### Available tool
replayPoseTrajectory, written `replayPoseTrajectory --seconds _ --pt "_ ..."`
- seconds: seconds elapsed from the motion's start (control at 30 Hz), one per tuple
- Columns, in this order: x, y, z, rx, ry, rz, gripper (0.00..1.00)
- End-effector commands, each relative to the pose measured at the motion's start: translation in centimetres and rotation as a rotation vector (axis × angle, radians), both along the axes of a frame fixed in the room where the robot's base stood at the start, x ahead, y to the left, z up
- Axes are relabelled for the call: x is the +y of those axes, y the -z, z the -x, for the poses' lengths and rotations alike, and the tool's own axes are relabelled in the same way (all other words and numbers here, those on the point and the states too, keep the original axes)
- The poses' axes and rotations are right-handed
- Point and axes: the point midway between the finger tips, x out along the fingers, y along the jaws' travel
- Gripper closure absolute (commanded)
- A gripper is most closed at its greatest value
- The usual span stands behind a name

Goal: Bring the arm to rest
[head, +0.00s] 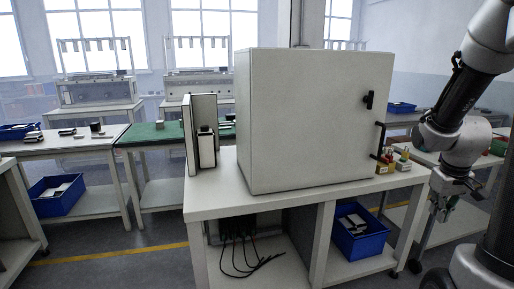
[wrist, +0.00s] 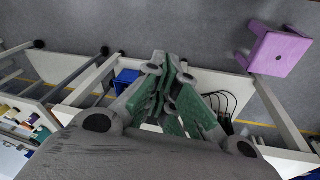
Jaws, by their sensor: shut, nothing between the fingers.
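My arm hangs at the right side of the head view, in front of the bench's right end. My gripper (head: 441,212) points downward there, apart from the bench and the cabinet. In the wrist view my gripper (wrist: 172,68) shows its green-padded fingers close together, with nothing held between them.
A closed grey cabinet (head: 305,120) with a black handle stands on a white bench (head: 225,205). A blue bin (head: 360,240) and black cables (head: 240,260) are on its lower shelf. A purple stool (wrist: 278,50) stands on the floor in the wrist view.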

Motion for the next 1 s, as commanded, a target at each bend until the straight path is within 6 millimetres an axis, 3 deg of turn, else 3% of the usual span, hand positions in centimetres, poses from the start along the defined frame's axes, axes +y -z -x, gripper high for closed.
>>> replayPoseTrajectory --seconds 0.03,0.2,0.33,0.63,1.0 --pt "2.2 -2.0 2.2 0.022 0.052 -0.026 1.00" --pt "9.0 -6.9 9.2 0.080 0.165 -0.116 1.00" --pt "12.7 -9.6 12.5 0.032 0.125 -0.153 1.00" --pt "16.0 -14.1 13.4 -0.194 -0.028 -0.157 1.00" --pt "16.4 -14.3 13.3 -0.203 -0.052 -0.156 1.00"
